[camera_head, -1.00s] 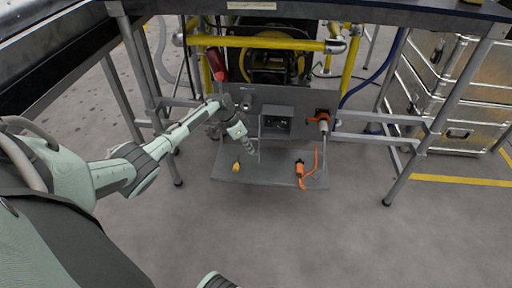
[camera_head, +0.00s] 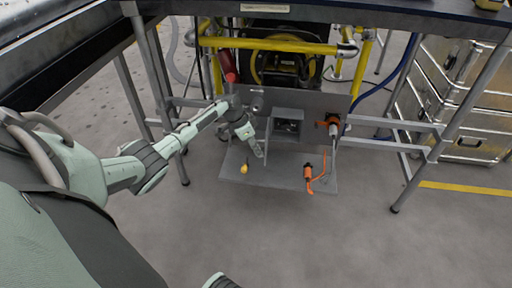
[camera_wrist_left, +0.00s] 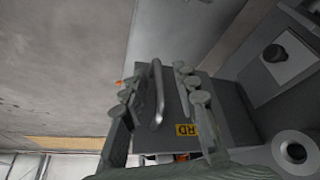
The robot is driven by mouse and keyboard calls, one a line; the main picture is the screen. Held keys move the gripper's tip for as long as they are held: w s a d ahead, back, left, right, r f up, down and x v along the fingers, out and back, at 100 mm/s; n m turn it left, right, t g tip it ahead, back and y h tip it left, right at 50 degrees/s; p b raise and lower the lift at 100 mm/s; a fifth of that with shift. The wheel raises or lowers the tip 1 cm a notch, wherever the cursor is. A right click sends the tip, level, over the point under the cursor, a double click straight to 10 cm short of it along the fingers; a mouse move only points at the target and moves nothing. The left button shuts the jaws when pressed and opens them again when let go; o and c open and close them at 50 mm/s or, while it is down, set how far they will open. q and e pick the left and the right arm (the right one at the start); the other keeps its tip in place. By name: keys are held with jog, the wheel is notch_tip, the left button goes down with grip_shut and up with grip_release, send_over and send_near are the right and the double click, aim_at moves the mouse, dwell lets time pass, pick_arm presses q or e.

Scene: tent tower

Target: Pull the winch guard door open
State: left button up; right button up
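The winch guard door (camera_head: 268,136) is a small grey plate at the left side of the grey box on the winch panel. It stands out from the box, and the dark inside of the box shows. In the left wrist view the door (camera_wrist_left: 220,120) carries a yellow label and a metal bar handle (camera_wrist_left: 157,95). My left gripper (camera_head: 258,150) is at the door's left side. In the wrist view its fingers (camera_wrist_left: 160,97) are spread on either side of the handle, with gaps showing.
The grey panel (camera_head: 325,105) has a red handle (camera_head: 229,66) at its upper left and an orange connector (camera_head: 333,125) at its right. A shelf (camera_head: 262,175) below holds a yellow piece (camera_head: 244,168) and an orange plug (camera_head: 308,172). Table legs stand at both sides.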

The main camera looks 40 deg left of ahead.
pick_arm(q)
jog(key=v, duration=1.2)
jog(key=shift+d, duration=0.1)
